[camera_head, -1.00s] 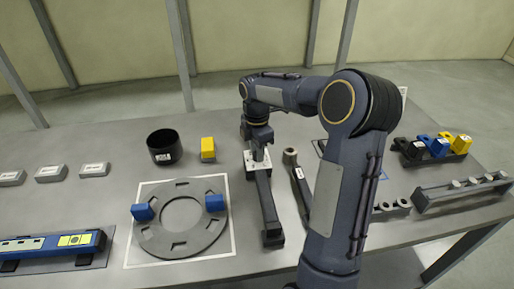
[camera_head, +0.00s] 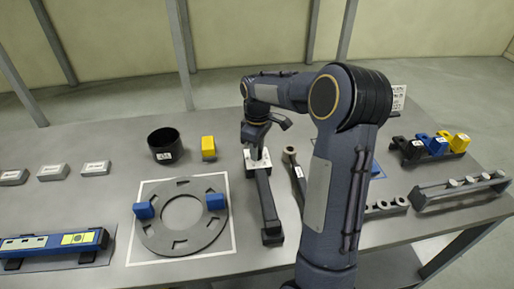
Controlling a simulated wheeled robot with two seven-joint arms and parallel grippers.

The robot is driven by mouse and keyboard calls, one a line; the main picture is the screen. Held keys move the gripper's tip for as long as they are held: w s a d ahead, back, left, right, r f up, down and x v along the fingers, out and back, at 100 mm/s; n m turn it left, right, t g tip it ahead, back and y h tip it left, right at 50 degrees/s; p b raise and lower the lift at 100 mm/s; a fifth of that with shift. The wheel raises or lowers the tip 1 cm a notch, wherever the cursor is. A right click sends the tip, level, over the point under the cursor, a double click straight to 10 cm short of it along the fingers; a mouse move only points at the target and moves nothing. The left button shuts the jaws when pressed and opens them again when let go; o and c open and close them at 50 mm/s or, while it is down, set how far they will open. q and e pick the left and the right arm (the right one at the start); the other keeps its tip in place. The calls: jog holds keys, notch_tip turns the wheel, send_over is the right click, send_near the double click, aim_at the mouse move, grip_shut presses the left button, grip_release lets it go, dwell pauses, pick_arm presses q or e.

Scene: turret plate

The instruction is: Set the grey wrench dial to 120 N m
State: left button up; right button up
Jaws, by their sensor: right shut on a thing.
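A dark grey bar-shaped wrench (camera_head: 267,205) lies lengthwise on the table, with a white plate (camera_head: 262,163) at its far end. My right gripper (camera_head: 256,153) points down at this far end and is shut on the dial there. The dial itself is hidden by the gripper, and its scale and setting are too small to read. A second grey wrench (camera_head: 291,157) with a round head lies just to the right, partly hidden by my right arm. My left gripper is not in view.
A grey ring plate (camera_head: 160,237) with two blue blocks lies left of the wrench. Behind it stand a black cup (camera_head: 164,146) and a yellow block (camera_head: 208,148). A blue tool (camera_head: 52,243) lies far left; racks (camera_head: 462,192) stand right.

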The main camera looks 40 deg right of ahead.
jog(key=m, duration=0.4)
jog(key=shift+m, duration=0.3)
jog(key=m, duration=0.4)
jog(key=shift+m+p, duration=0.3)
jog(key=shift+p, duration=0.1)
jog(key=m, duration=0.3)
jog(key=shift+m+p, duration=0.6)
jog(key=shift+m, duration=1.9)
jog(key=o, duration=1)
notch_tip(320, 180, up, 8)
jog(key=shift+s+f+b, duration=0.1)
jog(key=shift+s+b, duration=0.05)
jog(key=shift+b, duration=0.15)
